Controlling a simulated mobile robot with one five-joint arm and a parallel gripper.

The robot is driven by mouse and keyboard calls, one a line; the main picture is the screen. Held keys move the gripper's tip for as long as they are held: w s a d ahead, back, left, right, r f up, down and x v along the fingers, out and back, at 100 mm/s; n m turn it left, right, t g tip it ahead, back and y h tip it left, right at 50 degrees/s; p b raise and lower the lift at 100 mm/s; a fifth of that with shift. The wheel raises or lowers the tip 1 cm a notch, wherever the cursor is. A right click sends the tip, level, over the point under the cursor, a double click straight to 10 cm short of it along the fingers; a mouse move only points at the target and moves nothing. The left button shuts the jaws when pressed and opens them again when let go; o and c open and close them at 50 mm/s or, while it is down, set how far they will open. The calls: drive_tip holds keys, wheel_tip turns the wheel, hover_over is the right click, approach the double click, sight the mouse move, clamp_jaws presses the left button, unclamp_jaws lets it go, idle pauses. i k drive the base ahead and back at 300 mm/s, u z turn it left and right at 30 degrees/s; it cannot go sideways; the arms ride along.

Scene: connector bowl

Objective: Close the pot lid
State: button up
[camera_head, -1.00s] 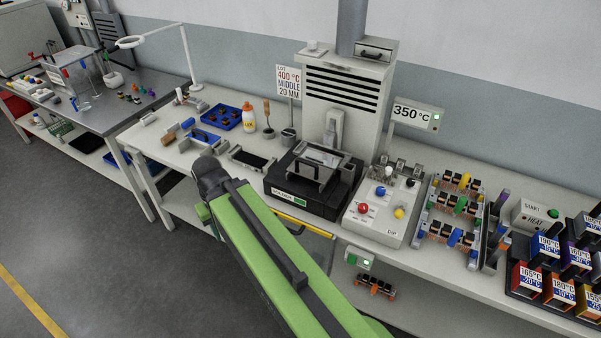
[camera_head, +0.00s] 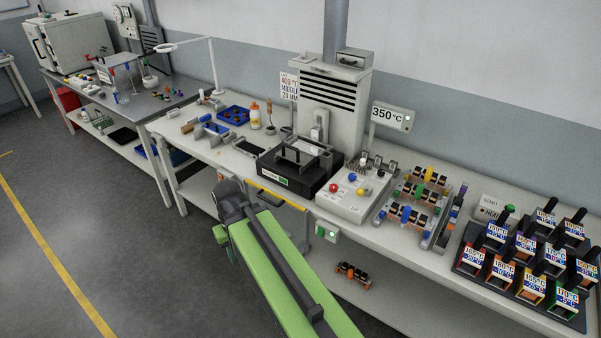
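Connector racks (camera_head: 411,203) and labelled temperature blocks (camera_head: 525,255) are farther right. A yellow bar (camera_head: 281,199) runs along the bench front. Floor at left is clear.

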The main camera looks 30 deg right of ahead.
sight(290, 153)
drive_tip(key=u, duration=0.25)
drive_tip(key=k, duration=0.2)
drive_tip(key=z, duration=0.9)
drive_tip(key=i, duration=1)
drive_tip(key=u, duration=0.25)
drive_tip(key=k, duration=1.2)
drive_tip(key=u, duration=1.1)
drive_tip(key=i, duration=1.2)
drive_tip(key=u, duration=0.1)
